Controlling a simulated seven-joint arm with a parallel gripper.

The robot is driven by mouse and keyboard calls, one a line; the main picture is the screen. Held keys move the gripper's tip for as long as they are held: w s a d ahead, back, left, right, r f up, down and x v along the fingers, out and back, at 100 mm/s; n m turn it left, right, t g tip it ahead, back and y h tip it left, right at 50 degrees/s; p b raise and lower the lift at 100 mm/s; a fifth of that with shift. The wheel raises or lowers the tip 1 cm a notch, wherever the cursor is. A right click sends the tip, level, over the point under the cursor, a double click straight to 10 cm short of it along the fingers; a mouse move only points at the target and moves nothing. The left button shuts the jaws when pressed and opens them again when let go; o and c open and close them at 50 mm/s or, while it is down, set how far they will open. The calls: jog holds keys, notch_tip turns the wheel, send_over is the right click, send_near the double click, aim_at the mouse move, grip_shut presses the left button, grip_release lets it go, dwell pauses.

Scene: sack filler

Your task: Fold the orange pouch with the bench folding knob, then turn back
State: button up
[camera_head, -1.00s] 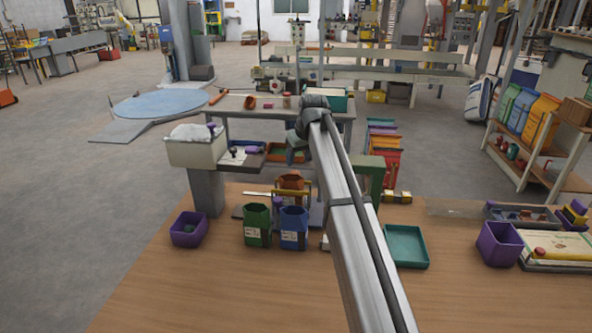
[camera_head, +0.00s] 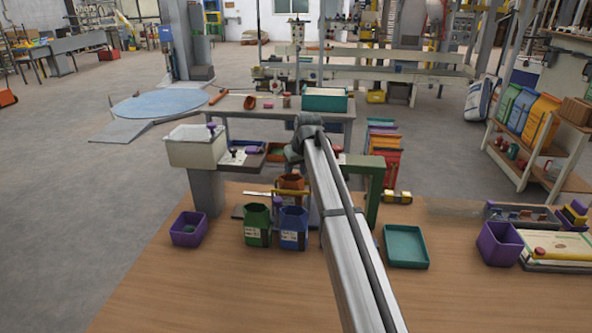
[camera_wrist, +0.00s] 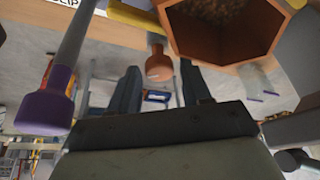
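The orange pouch (camera_head: 291,182) stands upright behind the green and blue pouches in the head view. In the wrist view its six-sided open mouth (camera_wrist: 225,35) shows brown grainy filling. My gripper (camera_wrist: 160,67) is open, with its two dark fingers spread apart. An orange round-ended knob (camera_wrist: 158,66) appears between the fingertips; I cannot tell whether they touch it. A purple knob on a grey rod (camera_wrist: 43,110) is at the left of the wrist view. I cannot tell which knob is the folding knob. In the head view my arm hides most of the gripper.
The green pouch (camera_head: 257,225) and blue pouch (camera_head: 293,229) stand in front of the orange one. A purple bin (camera_head: 188,229) is at left, and a teal tray (camera_head: 406,246) at right. A green post (camera_head: 375,190) stands close right of my arm.

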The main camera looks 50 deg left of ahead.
jog(key=c, duration=0.8)
jog(key=shift+s+m+t+h, duration=0.15)
jog(key=shift+m+t, duration=0.3)
jog(key=shift+m, duration=0.75)
jog(key=shift+w+m+t+h, duration=0.15)
jog(key=shift+m+t, duration=0.3)
jog(key=shift+m, duration=0.75)
jog(key=shift+s, duration=0.1)
jog(key=o, duration=1)
jog(key=shift+o, duration=0.2)
jog(key=v, duration=1.3)
jog(key=shift+r, duration=0.35)
